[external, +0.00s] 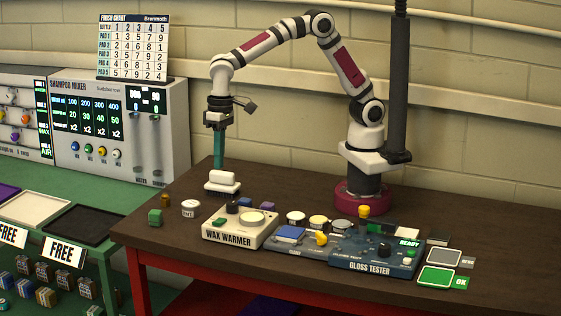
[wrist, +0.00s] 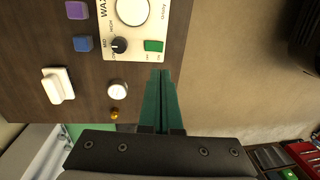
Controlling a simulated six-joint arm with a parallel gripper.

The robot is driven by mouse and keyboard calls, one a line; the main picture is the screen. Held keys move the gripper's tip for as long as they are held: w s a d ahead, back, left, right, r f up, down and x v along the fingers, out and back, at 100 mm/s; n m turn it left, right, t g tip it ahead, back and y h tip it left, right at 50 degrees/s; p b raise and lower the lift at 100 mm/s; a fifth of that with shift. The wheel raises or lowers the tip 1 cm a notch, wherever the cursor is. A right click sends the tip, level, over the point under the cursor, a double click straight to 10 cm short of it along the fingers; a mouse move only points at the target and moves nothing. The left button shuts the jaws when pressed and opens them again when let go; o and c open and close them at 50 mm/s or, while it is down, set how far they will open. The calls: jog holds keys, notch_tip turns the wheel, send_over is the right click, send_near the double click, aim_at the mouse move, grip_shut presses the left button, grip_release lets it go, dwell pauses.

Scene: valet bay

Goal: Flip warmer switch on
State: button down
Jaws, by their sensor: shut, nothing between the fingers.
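The wax warmer (external: 236,239) is a cream box on the dark counter, with a round plate, a dark knob (external: 232,207) and a green switch (external: 219,222). In the wrist view the warmer (wrist: 112,23) is at the top, with the green switch (wrist: 153,46) beside the dark knob (wrist: 119,45). I cannot tell the switch's on or off position. My gripper (external: 218,163) has long green fingers, shut and empty, pointing down above the counter behind the warmer. In the wrist view the fingertips (wrist: 161,73) appear just below the switch, apart from it.
A white block on a base (external: 222,182) appears just below my fingertips. A round white piece (external: 190,208), a small brass piece (external: 165,200) and a green block (external: 155,217) stand left of the warmer. The gloss tester (external: 372,262) is to its right.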

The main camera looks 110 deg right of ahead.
aim_at(217, 222)
jog(key=shift+w+f, duration=0.1)
jog(key=shift+w, duration=0.1)
jog(key=f, duration=0.9)
jog(key=w+a+f, duration=0.1)
jog(key=f, duration=0.4)
jog(key=shift+a, duration=0.1)
jog(key=shift+w+f, duration=0.1)
jog(key=shift+f, duration=0.05)
jog(key=shift+s+d+r, duration=0.25)
jog(key=shift+s+d, duration=0.25)
jog(key=shift+s, duration=0.05)
